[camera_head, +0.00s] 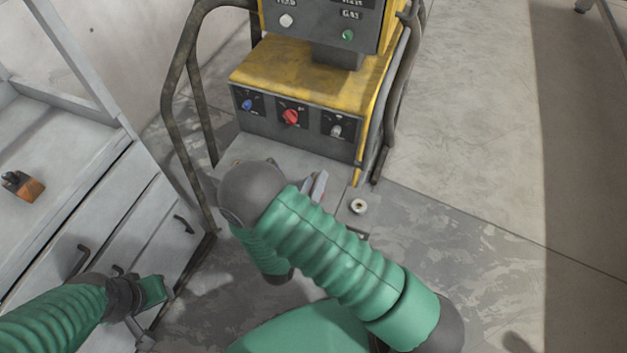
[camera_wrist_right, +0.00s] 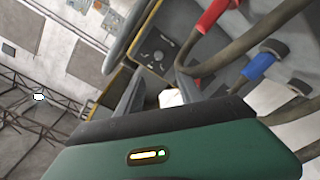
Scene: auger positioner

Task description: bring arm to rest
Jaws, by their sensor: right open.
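My right arm reaches in from the lower right in the head view, its dark elbow in front of the yellow machine (camera_head: 310,72). My right gripper (camera_head: 316,187) shows only as grey fingertips beyond the elbow, low in front of the machine. In the right wrist view its fingers (camera_wrist_right: 158,92) stand apart, with no held object visible. A small white patch lies beyond them. My left gripper (camera_head: 150,293) is at the lower left near the grey drawers; its jaws are too unclear to read.
The machine carries blue, red (camera_head: 290,117) and grey knobs and a tubular frame (camera_head: 177,110). In the wrist view, red (camera_wrist_right: 213,14) and blue (camera_wrist_right: 258,66) connectors and thick cables are close. A grey drawer cabinet (camera_head: 130,215) stands left. Floor (camera_head: 480,130) at right is clear.

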